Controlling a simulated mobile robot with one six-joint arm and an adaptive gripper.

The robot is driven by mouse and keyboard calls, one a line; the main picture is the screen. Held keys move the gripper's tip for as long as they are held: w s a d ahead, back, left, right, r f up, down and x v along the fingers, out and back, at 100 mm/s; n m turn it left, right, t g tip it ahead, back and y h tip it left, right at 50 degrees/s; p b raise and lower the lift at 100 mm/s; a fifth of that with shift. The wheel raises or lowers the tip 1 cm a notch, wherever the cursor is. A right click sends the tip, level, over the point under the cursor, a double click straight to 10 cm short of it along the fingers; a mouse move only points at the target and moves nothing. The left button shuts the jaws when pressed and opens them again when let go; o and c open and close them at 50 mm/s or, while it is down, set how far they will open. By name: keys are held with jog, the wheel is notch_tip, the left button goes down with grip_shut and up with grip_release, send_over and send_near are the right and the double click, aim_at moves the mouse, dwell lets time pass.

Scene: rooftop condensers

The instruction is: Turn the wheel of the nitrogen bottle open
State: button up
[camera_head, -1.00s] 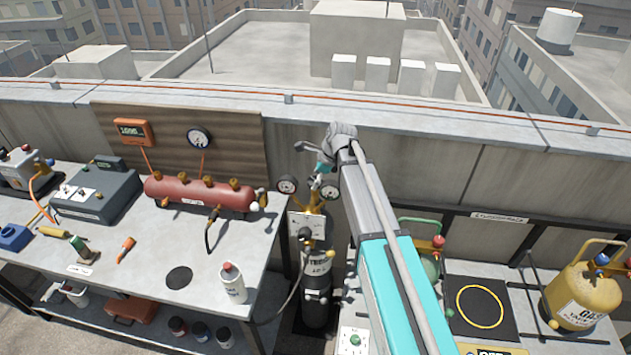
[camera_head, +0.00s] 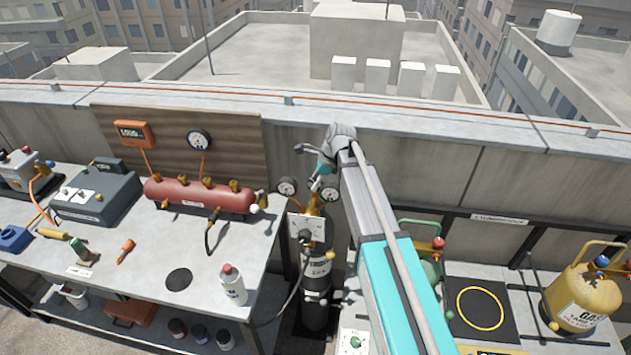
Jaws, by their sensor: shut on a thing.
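The nitrogen bottle (camera_head: 315,311) stands upright between the bench and the right-hand platform, with a dark body and a yellowish shoulder. Two round gauges, the left gauge (camera_head: 287,187) and the right gauge (camera_head: 330,194), sit at its top. My gripper (camera_head: 316,184) is at the top of the bottle, between the gauges, shut on the wheel. The wheel itself is hidden by the gripper and too small to make out. My arm reaches in from the lower right and covers the area right of the bottle.
The bench (camera_head: 140,262) at left carries a red manifold (camera_head: 200,195), a white bottle (camera_head: 233,286) and tools. A hose (camera_head: 290,296) hangs beside the nitrogen bottle. At right are a yellow gas cylinder (camera_head: 577,301) and a black scale (camera_head: 503,309). The parapet (camera_head: 430,190) runs behind.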

jog(key=n+g, duration=0.1)
jog(key=n, duration=0.2)
jog(key=n+g, duration=0.1)
jog(key=n, duration=0.2)
jog(key=shift+w+n+h, duration=0.2)
jog(key=shift+n+h, duration=0.1)
jog(key=shift+h, duration=0.1)
jog(key=n+g, duration=0.1)
jog(key=n, duration=0.2)
jog(key=n+g+h, duration=0.1)
jog(key=n, duration=0.2)
jog(key=shift+a+h, duration=0.15)
jog(key=shift+h, duration=0.15)
jog(key=n+h, duration=0.1)
jog(key=n, duration=0.2)
jog(key=n+h, duration=0.1)
jog(key=n, duration=0.2)
jog(key=shift+n+g, duration=0.3)
jog(key=shift+g, duration=0.1)
jog(key=n+h, duration=0.1)
jog(key=n, duration=0.2)
jog(key=n+h, duration=0.1)
jog(key=n, duration=0.2)
jog(key=shift+s+a+n+t+h, duration=0.1)
jog(key=shift+n+t+h, duration=0.2)
jog(key=shift+t, duration=0.1)
jog(key=o, duration=1.1)
jog(key=shift+c, duration=0.2)
jog(key=shift+m, duration=0.4)
